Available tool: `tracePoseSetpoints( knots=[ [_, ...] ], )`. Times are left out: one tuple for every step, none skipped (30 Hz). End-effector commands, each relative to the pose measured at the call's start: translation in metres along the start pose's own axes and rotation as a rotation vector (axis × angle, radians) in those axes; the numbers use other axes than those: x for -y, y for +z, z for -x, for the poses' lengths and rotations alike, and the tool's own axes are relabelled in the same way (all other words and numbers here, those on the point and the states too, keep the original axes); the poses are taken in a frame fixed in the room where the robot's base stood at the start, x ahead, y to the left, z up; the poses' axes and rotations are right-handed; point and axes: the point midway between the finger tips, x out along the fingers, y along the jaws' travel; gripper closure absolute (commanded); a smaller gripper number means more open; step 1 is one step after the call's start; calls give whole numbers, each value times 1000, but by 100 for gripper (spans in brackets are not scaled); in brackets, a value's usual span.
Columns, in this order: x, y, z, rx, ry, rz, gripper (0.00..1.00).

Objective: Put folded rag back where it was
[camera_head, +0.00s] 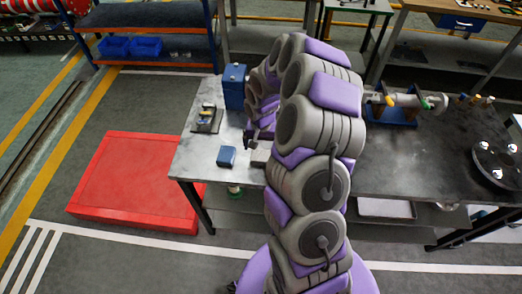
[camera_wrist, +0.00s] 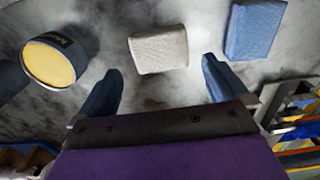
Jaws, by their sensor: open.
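A pale grey, cloth-textured folded pad (camera_wrist: 158,48) lies on the grey tabletop, ahead of and roughly between my fingertips in the wrist view. A blue, similarly textured folded pad (camera_wrist: 255,30) lies to its right. Either could be the folded rag by its look. In the head view the blue pad (camera_head: 227,156) lies near the table's front edge, with the grey pad (camera_head: 260,158) just right of it, partly hidden by my arm. My gripper (camera_wrist: 161,66) is open and empty, its fingers apart. It also shows in the head view (camera_head: 257,138), above the table behind the pads.
A tin with a yellow top (camera_wrist: 50,62) stands left of my fingers. A blue box (camera_head: 234,86) and a small tray of tools (camera_head: 207,119) stand on the table's left part. A red platform (camera_head: 130,180) lies on the floor to the left.

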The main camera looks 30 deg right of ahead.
Motion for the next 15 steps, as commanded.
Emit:
tracePoseSetpoints(
  knots=[
    [0, -1, 13, -2, -2, -1, 0],
    [0, -1, 18, -3, -2, -1, 0],
    [1, -2, 26, -4, -3, 0, 0],
    [1, -2, 31, -5, -3, -1, 0],
    [1, -2, 36, -5, -4, -2, 0],
    [1, -1, 41, -4, -3, -2, 0],
    [0, -1, 45, -3, -3, -1, 0],
    [0, -1, 48, -3, -2, -1, 0],
    [0, -1, 51, -1, -1, 0, 0],
    [0, -1, 53, -1, -1, -1, 0],
    [0, 0, 55, 0, -1, 0, 0],
    [1, 0, 57, 0, -2, 2, 0],
    [2, 2, 60, 1, -2, 6, 0],
    [3, 4, 63, 2, -3, 12, 0],
    [5, 8, 69, 3, -3, 25, 0]
  ],
)
